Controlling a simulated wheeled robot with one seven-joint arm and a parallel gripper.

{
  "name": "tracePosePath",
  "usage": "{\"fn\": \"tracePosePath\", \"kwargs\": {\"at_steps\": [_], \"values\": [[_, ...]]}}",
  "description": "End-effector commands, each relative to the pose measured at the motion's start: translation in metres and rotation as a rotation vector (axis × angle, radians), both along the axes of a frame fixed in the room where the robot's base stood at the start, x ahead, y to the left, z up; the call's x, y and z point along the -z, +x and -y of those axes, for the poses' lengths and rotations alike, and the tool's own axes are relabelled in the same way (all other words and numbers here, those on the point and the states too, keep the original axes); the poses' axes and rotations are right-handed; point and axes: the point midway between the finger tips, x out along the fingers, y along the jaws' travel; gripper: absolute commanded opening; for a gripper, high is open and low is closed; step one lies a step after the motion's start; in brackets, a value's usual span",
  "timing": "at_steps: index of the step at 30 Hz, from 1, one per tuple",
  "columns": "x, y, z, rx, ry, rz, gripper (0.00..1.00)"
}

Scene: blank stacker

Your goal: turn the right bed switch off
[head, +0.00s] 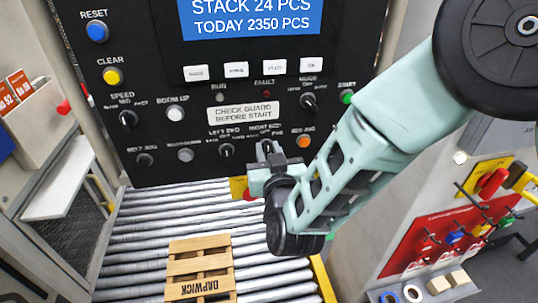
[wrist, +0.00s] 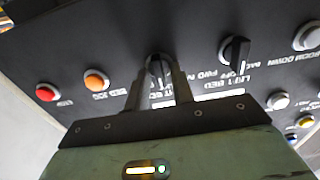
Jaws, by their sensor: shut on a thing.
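The right bed switch is a black rotary knob (wrist: 157,66) on the black control panel, seen in the wrist view between my fingertips. My gripper (wrist: 159,82) is shut on it, one finger on each side. In the head view my gripper (head: 266,150) reaches the panel's lower row, just under the right bed label, and mostly hides the switch. The knob's pointer looks roughly upright in the wrist view, but which printed position it marks is hard to read. The left bed switch (head: 227,151) is a similar knob beside it, and also shows in the wrist view (wrist: 235,52).
An orange bed jog button (head: 303,141) sits close to the right of my gripper. The mode knob (head: 309,101) and green start button (head: 346,97) are above right. A roller conveyor (head: 140,225) with a wooden pallet (head: 199,270) lies below the panel.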

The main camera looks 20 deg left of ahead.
Motion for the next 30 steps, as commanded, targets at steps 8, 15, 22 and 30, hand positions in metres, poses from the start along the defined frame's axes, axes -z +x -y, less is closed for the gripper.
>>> {"fn": "tracePosePath", "kwargs": {"at_steps": [8, 15, 22, 30], "values": [[0.002, 0.0, 0.001, 0.001, -0.011, 0.001, 0.01], [0.002, -0.001, 0.001, 0.0, -0.01, 0.0, 0.32], [0.001, -0.001, 0.0, 0.0, -0.008, 0.002, 0.32], [0.004, -0.027, 0.015, -0.004, -0.009, 0.003, 0.32]]}}
